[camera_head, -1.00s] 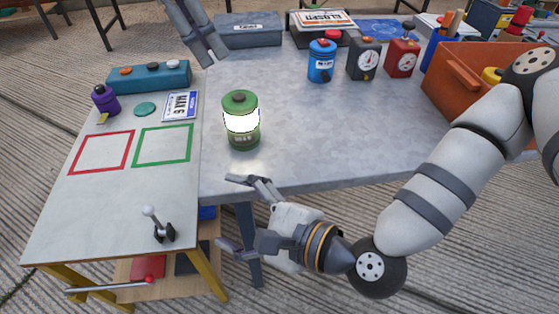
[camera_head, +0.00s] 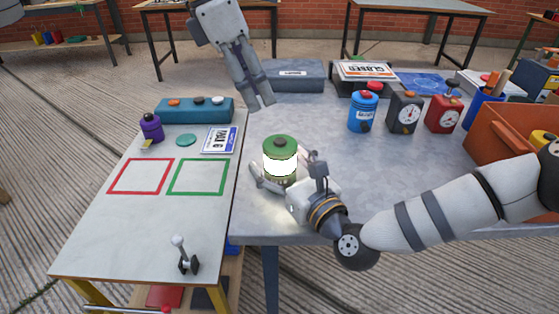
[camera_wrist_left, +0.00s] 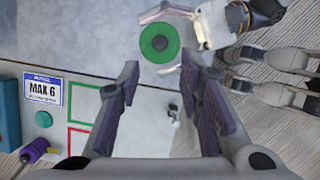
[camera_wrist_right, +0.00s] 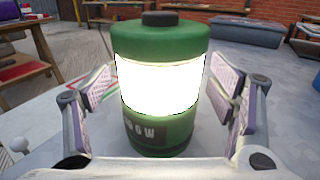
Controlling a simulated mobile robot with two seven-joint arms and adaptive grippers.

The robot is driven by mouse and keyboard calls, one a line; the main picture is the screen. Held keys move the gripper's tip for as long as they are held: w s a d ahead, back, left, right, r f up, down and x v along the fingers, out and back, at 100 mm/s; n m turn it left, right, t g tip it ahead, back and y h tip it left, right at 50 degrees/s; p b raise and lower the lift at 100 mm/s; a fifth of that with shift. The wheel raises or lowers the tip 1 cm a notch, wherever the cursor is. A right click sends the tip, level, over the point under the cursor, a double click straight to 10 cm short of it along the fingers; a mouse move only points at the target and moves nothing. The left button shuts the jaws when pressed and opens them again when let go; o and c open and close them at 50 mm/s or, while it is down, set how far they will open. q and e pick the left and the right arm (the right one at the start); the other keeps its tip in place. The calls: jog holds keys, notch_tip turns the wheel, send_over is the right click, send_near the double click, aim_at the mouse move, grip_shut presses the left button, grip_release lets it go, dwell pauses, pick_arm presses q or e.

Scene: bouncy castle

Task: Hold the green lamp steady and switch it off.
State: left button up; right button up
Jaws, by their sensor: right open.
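The green lamp (camera_head: 280,146) stands upright on the grey table, its white band glowing, with a dark button on its top. In the right wrist view the lit lamp (camera_wrist_right: 160,85) stands between the fingers of my right gripper (camera_wrist_right: 165,90), which is open with gaps on both sides. In the head view my right gripper (camera_head: 284,172) reaches around the lamp's lower part from the front right. My left gripper (camera_head: 262,106) points down, empty and open, above the table behind the lamp. The left wrist view shows the lamp's round green top (camera_wrist_left: 160,42) beyond the open fingers.
Blue, black and red canisters (camera_head: 363,112) stand right of the lamp, with an orange crate (camera_head: 500,140) farther right. The lower left table (camera_head: 130,220) carries red and green outlined squares, a lever (camera_head: 184,258), a purple bottle (camera_head: 151,127) and a teal button box (camera_head: 195,110).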

jog(key=shift+w+a, duration=0.15)
jog(key=shift+w, duration=0.05)
jog(key=shift+c, duration=0.4)
jog(key=c, duration=1.4)
pick_arm(q)
grip_shut()
pick_arm(e)
jog(key=shift+c, duration=0.5)
